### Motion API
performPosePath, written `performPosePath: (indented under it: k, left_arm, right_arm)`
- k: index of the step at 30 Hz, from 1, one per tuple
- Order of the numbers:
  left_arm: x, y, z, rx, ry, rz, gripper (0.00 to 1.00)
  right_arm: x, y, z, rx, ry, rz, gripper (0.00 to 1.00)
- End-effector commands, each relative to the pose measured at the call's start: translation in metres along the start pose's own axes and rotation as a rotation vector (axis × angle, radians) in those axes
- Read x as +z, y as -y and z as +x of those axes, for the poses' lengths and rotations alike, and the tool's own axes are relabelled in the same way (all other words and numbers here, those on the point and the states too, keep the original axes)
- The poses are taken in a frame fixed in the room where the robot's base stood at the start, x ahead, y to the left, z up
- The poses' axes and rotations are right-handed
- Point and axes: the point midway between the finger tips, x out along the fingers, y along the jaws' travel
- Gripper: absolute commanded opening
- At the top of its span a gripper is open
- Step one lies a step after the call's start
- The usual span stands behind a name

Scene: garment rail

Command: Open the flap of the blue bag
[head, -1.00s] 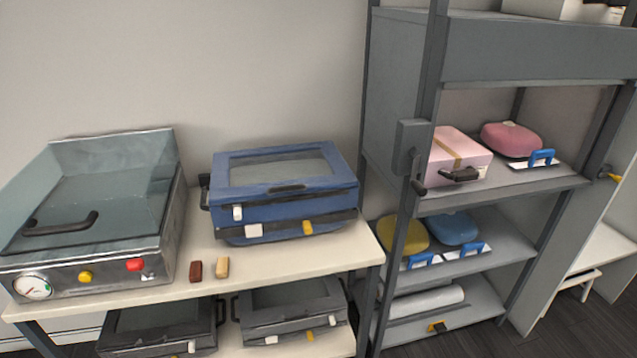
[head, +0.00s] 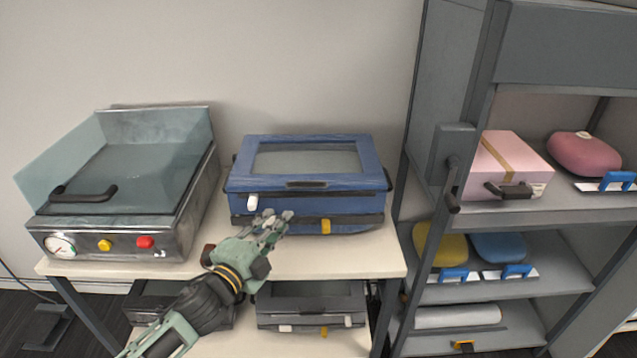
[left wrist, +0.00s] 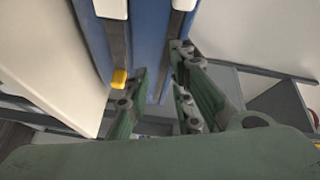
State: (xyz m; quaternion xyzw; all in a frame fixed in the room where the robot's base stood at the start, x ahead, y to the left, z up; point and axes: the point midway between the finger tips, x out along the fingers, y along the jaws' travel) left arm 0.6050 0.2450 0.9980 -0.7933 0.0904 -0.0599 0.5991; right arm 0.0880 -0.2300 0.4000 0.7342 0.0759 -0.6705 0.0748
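The blue bag (head: 305,185) sits on the white table (head: 330,260). Its flap has a clear window (head: 307,158) and lies closed, with a dark handle at its front edge. A white tab (head: 252,202) and a yellow tab (head: 326,226) show on its front. My left gripper (head: 270,224) is in front of the bag's lower front, left of the yellow tab, and partly covers the front. In the left wrist view its fingers (left wrist: 160,82) are apart with nothing between them, and the blue bag (left wrist: 148,45) lies beyond. My right gripper is not in view.
A metal machine (head: 125,180) with a clear lid stands left of the bag. Dark cases (head: 311,303) lie on the lower shelf. A grey rack (head: 540,210) with pink, yellow and blue items stands at the right.

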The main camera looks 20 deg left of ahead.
Motion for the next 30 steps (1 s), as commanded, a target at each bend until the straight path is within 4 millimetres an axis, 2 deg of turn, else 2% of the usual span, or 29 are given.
performPosePath:
  k: [3, 8, 14, 24, 30]
  left_arm:
    - [-0.007, 0.026, 0.014, -0.054, -0.129, 0.174, 0.22]
    - [-0.017, 0.045, 0.021, -0.096, -0.263, 0.349, 0.22]
    - [-0.022, 0.051, 0.028, -0.108, -0.309, 0.404, 0.22]
    - [-0.039, 0.054, 0.077, -0.108, -0.307, 0.399, 0.22]
    - [-0.043, 0.053, 0.093, -0.107, -0.306, 0.4, 0.22]
  right_arm:
    - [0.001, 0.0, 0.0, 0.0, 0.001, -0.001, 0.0]
    - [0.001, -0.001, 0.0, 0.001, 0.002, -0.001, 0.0]
    - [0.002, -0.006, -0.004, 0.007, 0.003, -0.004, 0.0]
    - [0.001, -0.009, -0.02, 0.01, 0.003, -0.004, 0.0]
    - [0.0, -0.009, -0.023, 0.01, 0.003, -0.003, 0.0]
